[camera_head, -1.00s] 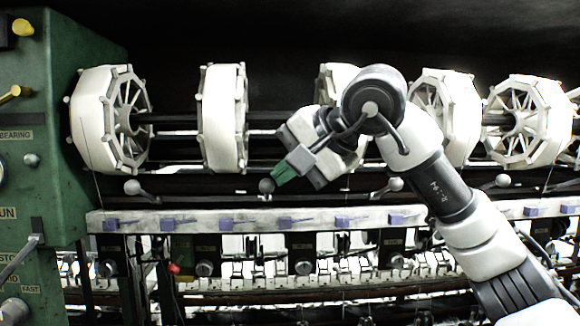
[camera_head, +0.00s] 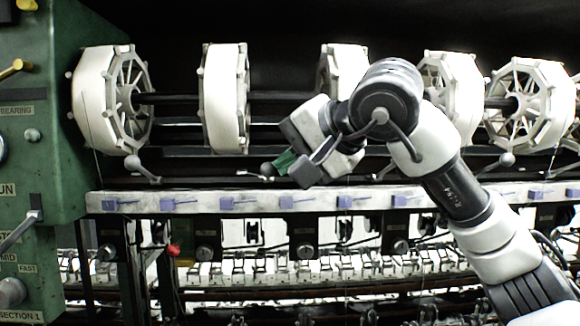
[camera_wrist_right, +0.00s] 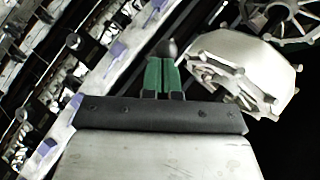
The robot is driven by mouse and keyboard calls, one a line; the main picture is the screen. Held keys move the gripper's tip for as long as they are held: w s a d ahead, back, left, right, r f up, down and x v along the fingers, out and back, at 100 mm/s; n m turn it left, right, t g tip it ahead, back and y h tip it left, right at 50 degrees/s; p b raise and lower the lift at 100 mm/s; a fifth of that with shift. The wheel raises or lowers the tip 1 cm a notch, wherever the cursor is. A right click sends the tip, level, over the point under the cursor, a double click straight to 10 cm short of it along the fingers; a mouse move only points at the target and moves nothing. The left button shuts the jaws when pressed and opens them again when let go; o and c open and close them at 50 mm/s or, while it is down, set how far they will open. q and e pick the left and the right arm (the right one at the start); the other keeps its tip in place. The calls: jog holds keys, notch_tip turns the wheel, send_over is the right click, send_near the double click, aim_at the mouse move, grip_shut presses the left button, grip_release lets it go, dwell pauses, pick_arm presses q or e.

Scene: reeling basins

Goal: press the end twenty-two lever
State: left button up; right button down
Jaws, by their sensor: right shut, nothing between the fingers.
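Ball-ended levers stand in a row above the pale rail; no number is legible to show which is twenty-two. My right gripper (camera_head: 280,163) is at the second visible lever from the left (camera_head: 267,169). Its green fingers are shut and empty, with the tips right beside the dark ball. That ball sits a little lower than the neighbouring balls. In the right wrist view the shut fingers (camera_wrist_right: 162,65) point at the dark ball (camera_wrist_right: 168,47), which shows just past the tips; contact cannot be told for certain. My left gripper is out of view.
Another lever (camera_head: 132,162) stands to the left and one (camera_head: 507,160) to the right. White spoked reels (camera_head: 225,100) hang behind and above. The pale rail (camera_head: 270,200) with purple pieces runs below. A green machine housing (camera_head: 60,110) stands at the left.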

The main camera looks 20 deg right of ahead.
pick_arm(q)
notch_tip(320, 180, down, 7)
jog(key=b, duration=0.6)
pick_arm(e)
jog(key=f+t, duration=0.1)
jog(key=f+n+t, duration=0.1)
jog(key=f+t, duration=0.1)
jog(key=f, duration=0.1)
jog(key=shift+s+a+n, duration=0.1)
jog(key=shift+s+n, duration=0.2)
jog(key=shift+s, duration=0.05)
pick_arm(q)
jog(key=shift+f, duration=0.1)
